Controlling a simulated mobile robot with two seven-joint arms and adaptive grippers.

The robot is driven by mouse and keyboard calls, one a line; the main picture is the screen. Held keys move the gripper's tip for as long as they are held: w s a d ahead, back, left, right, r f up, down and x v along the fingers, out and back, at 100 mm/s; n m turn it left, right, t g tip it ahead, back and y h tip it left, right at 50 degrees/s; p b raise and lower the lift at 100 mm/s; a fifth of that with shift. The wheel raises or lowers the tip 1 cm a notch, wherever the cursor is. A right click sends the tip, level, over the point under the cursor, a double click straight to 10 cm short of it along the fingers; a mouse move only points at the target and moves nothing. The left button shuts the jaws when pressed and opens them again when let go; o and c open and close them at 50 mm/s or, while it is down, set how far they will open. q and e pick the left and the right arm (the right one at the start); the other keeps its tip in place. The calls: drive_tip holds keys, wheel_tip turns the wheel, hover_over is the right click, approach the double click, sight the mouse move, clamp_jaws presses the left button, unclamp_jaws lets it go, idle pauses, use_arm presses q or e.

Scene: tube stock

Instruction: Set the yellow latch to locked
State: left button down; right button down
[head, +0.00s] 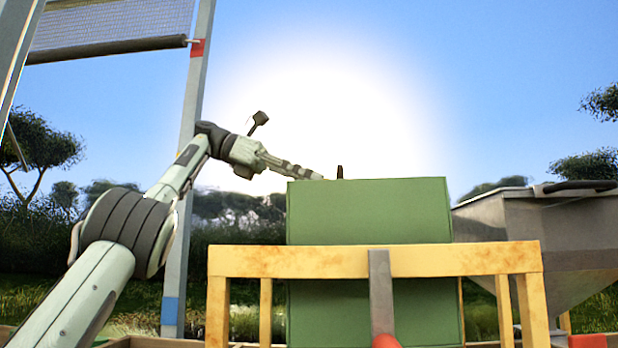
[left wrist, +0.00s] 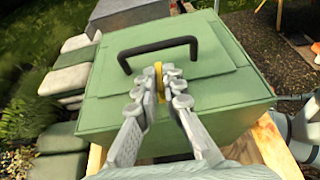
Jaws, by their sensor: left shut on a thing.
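The green box (head: 368,212) stands on a wooden stand, and its lid top shows in the left wrist view (left wrist: 105,112). The yellow latch (left wrist: 159,70) is on the lid, close to the black carrying handle (left wrist: 158,47). My left gripper (left wrist: 160,88) is shut on the latch, with its fingers on either side of it and hiding most of it. Which setting the latch is in cannot be told. In the head view my left gripper (head: 308,173) reaches over the box's top edge and the latch is hidden there. My right gripper is in neither view.
The yellowish wooden stand (head: 240,262) carries the box. A grey metal hopper (head: 540,225) stands at right. A grey post (head: 190,130) rises behind my left arm. Pale and dark sacks (left wrist: 68,80) lie left of the box.

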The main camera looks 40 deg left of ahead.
use_arm(q)
drive_tip(key=c, duration=1.6)
unclamp_jaws()
drive_tip(key=shift+s+a, duration=0.1)
drive_tip(key=shift+c, duration=0.2)
drive_tip(key=shift+w+n+t, duration=0.3)
drive_tip(key=shift+n+t, duration=0.1)
drive_tip(key=shift+s+y, duration=0.1)
drive_tip(key=shift+y, duration=0.3)
